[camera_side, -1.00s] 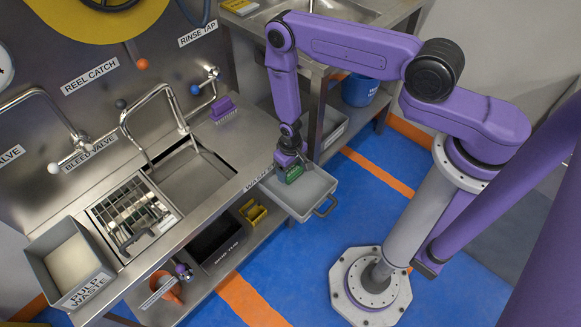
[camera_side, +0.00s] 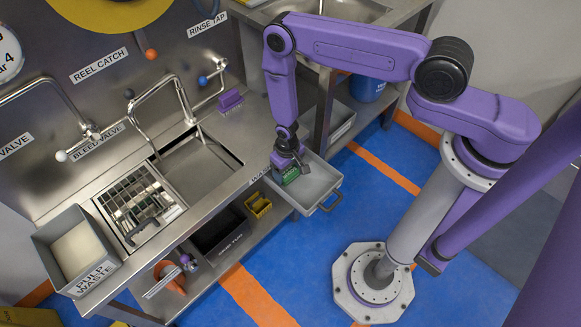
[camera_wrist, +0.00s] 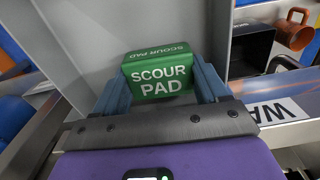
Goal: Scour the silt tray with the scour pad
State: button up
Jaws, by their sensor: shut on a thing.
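The silt tray (camera_side: 321,187) is a shallow grey open tray with a front handle, sticking out from the bench's front edge in the side view. Its grey inside (camera_wrist: 90,35) fills the upper left of the wrist view. My gripper (camera_side: 287,172) is over the tray's bench-side part, pointing down. It is shut on the green scour pad (camera_side: 290,177), a block lettered "SCOUR PAD". In the wrist view the pad (camera_wrist: 160,76) sits between my blue fingers (camera_wrist: 162,88). I cannot tell whether the pad's underside touches the tray floor.
The steel bench carries a sink (camera_side: 203,170), a rack (camera_side: 130,205), a pulp waste bin (camera_side: 50,235) and a purple brush (camera_side: 230,102). A dark bin (camera_side: 218,234) and yellow item (camera_side: 259,205) are on the shelf below. Open blue floor lies right of the tray.

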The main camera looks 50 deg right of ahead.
jog(key=shift+d+f, duration=0.1)
jog(key=shift+s+d+f, duration=0.1)
jog(key=shift+d, duration=1)
jog(key=shift+s+d+f, duration=0.1)
jog(key=shift+d, duration=0.95)
jog(key=shift+w+a+r, duration=0.1)
jog(key=shift+r, duration=0.8)
jog(key=shift+w+a+r, duration=0.1)
jog(key=shift+r, duration=2.05)
jog(key=shift+r, duration=1.5)
